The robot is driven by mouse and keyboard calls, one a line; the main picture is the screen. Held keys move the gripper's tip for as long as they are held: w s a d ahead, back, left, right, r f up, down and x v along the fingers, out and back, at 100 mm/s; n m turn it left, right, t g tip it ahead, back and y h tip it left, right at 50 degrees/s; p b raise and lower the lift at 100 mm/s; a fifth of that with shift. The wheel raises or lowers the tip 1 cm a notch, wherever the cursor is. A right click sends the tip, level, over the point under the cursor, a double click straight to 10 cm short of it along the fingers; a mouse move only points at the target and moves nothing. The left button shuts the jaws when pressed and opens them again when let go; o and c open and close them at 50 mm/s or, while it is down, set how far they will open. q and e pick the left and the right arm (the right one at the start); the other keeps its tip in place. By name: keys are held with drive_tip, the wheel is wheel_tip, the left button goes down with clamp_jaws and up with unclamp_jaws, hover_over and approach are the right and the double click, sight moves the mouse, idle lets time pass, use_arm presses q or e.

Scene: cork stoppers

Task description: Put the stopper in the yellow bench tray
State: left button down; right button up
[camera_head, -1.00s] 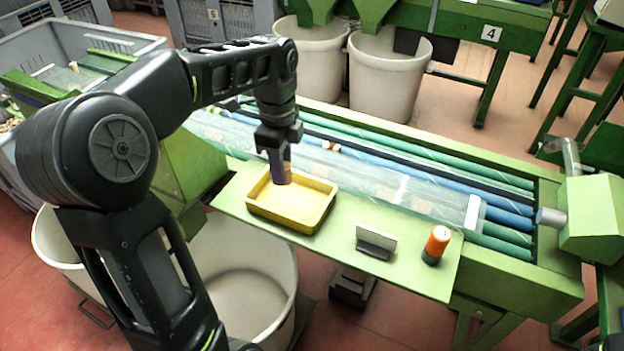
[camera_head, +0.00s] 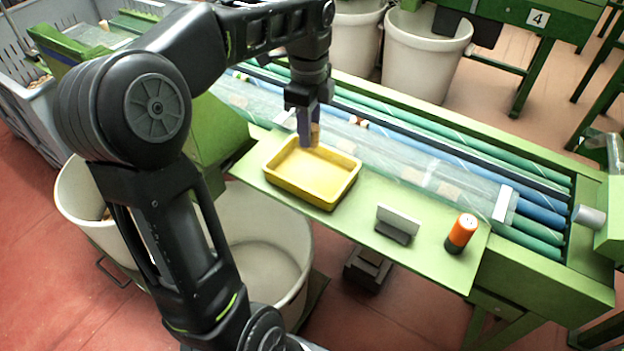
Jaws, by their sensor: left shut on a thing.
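The yellow bench tray (camera_head: 312,193) sits on the green shelf of the machine, and its visible inside looks empty. My left gripper (camera_head: 309,140) points down over the tray's back part. It is shut on a small tan cork stopper (camera_head: 316,134), which shows at the right side of the fingers; the fingers partly hide it. The stopper appears to be above the tray floor, but its exact height is hard to tell. My right gripper is not in view.
On the shelf (camera_head: 350,221), right of the tray, stand a small grey-white plate holder (camera_head: 398,222) and an orange-and-black cylinder (camera_head: 461,234). Behind runs a clear-covered conveyor with blue and green rollers (camera_head: 540,214). A large pale bin (camera_head: 262,255) stands below.

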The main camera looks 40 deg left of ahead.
use_arm(q)
hover_over(309, 176)
drive_tip(key=shift+f, duration=3.05)
drive_tip(key=shift+f, duration=1.9)
drive_tip(key=shift+f, duration=0.1)
drive_tip(key=c, duration=1.1)
unclamp_jaws()
drive_tip(key=shift+c, duration=0.2)
wheel_tip(309, 176, up, 12)
drive_tip(key=shift+r, duration=0.15)
